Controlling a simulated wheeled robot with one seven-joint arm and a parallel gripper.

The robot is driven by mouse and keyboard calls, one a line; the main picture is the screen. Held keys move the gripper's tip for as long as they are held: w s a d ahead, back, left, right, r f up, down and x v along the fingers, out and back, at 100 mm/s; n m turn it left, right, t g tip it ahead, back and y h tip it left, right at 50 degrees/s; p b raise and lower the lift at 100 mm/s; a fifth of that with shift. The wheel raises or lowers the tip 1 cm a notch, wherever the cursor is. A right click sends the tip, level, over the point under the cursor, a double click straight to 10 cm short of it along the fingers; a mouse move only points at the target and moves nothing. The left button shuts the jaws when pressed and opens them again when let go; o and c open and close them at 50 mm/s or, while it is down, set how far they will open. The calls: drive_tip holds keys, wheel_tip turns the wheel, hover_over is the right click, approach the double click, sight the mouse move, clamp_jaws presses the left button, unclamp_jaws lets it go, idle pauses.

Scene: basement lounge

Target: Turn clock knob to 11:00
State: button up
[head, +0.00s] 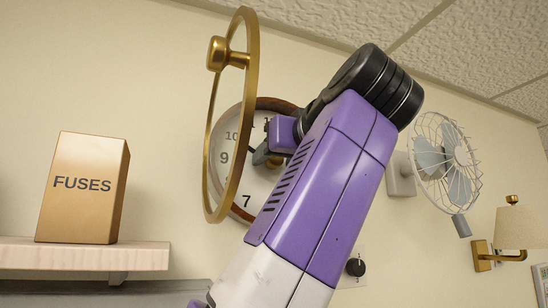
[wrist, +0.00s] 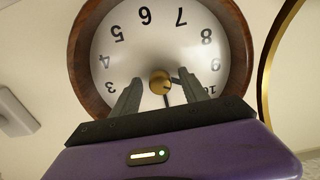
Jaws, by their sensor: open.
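The round clock (head: 284,104) has a brown wooden rim and a white face with black numerals; my arm hides much of it in the head view. In the wrist view the clock (wrist: 243,45) appears upside down, with 6 at the top. A small brass knob (wrist: 160,84) is at its centre. One dark hand points down in the picture, towards the 12 side; the other hand is hard to make out. My gripper (wrist: 160,78) is open, its fingers on either side of the knob. In the head view my gripper (head: 263,154) is in front of the face.
A brass ring cover (head: 211,130) with a knob stands swung open left of the clock. A box marked FUSES (head: 84,187) sits on a shelf (head: 60,254) at left. A wall fan (head: 445,160), a lamp (head: 517,228) and a black dial (head: 356,267) are right of my arm.

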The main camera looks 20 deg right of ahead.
clamp_jaws()
drive_tip(key=shift+m, duration=2.9)
drive_tip(key=shift+b, duration=0.3)
unclamp_jaws()
drive_tip(key=shift+s, duration=0.1)
